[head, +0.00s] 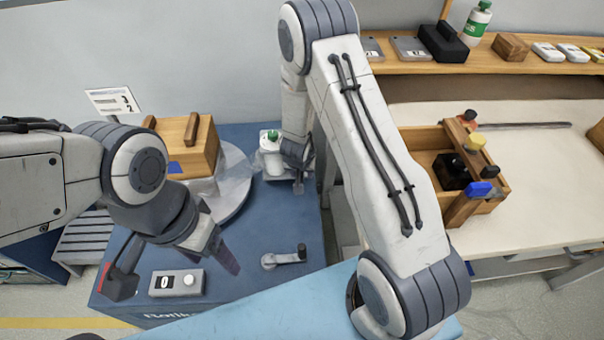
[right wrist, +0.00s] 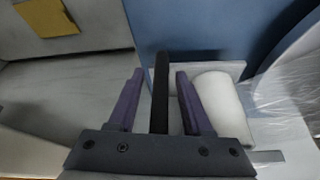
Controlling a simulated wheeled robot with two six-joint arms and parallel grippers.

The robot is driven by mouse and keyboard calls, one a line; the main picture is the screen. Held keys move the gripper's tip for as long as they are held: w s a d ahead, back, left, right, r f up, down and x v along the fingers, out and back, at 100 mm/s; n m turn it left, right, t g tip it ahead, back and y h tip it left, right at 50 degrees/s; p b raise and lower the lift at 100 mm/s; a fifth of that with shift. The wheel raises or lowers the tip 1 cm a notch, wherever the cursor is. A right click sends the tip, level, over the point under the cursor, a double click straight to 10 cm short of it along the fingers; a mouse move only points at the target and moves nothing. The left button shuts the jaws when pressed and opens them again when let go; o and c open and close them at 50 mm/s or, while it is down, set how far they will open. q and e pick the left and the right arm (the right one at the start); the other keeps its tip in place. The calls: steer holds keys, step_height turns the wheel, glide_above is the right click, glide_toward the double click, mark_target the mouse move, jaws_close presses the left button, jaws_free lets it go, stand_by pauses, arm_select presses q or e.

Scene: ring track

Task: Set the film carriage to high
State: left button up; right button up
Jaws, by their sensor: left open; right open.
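The film carriage (head: 270,163) is beside the turntable at the back of the blue machine, with a white film roll and a green top. The white roll (right wrist: 218,100) also shows in the right wrist view, right of the fingers. My right gripper (head: 298,178) is at the carriage, partly hidden by its own arm. In the right wrist view, its purple fingers (right wrist: 158,90) are apart, with a dark upright bar (right wrist: 161,80) between them; I cannot tell whether they touch it. My left gripper (head: 222,254) is open and empty above the machine's front part.
A wooden box (head: 190,140) stands on the turntable (head: 236,200), with clear film beside it. A grey control box (head: 176,283) and a crank-like lever (head: 284,257) are on the blue deck. A bench with a wooden tool tray (head: 420,138) stands at the right.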

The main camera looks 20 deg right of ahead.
jaws_close()
stand_by(1.4)
